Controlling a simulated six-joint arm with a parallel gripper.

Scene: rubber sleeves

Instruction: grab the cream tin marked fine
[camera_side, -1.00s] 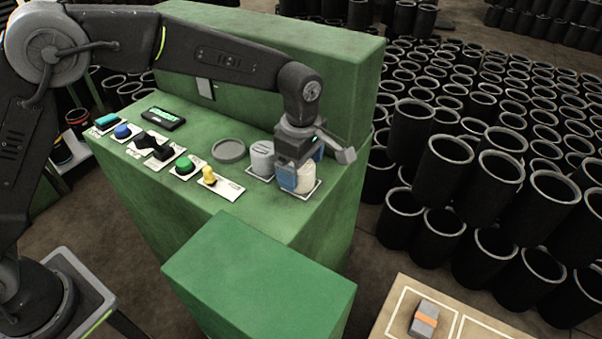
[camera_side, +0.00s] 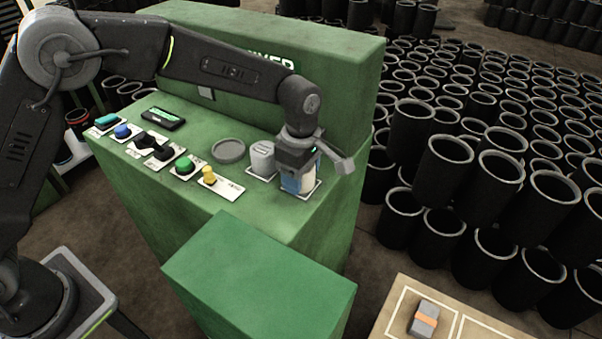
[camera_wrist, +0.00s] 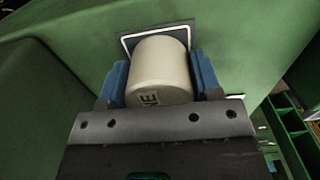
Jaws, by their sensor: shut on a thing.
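The cream tin (camera_wrist: 158,72) stands between the two blue fingers of my gripper (camera_wrist: 160,82) in the wrist view. Part of its dark lettering shows, ending in "NE"; the rest is hidden by the gripper body. The fingers are shut on the tin's sides. In the side view my gripper (camera_side: 298,182) points down over the right end of the green console, and a pale strip of the tin (camera_side: 309,183) shows beside a blue finger. The tin is at its white-outlined square (camera_wrist: 127,42); I cannot tell whether its base touches the surface.
A grey tin (camera_side: 262,158) stands just left of my gripper, with a round grey disc (camera_side: 229,151) beyond it. Buttons and knobs, including a green button (camera_side: 184,165) and a yellow one (camera_side: 208,175), line the console (camera_side: 270,215). A tall green back panel (camera_side: 340,75) rises behind.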

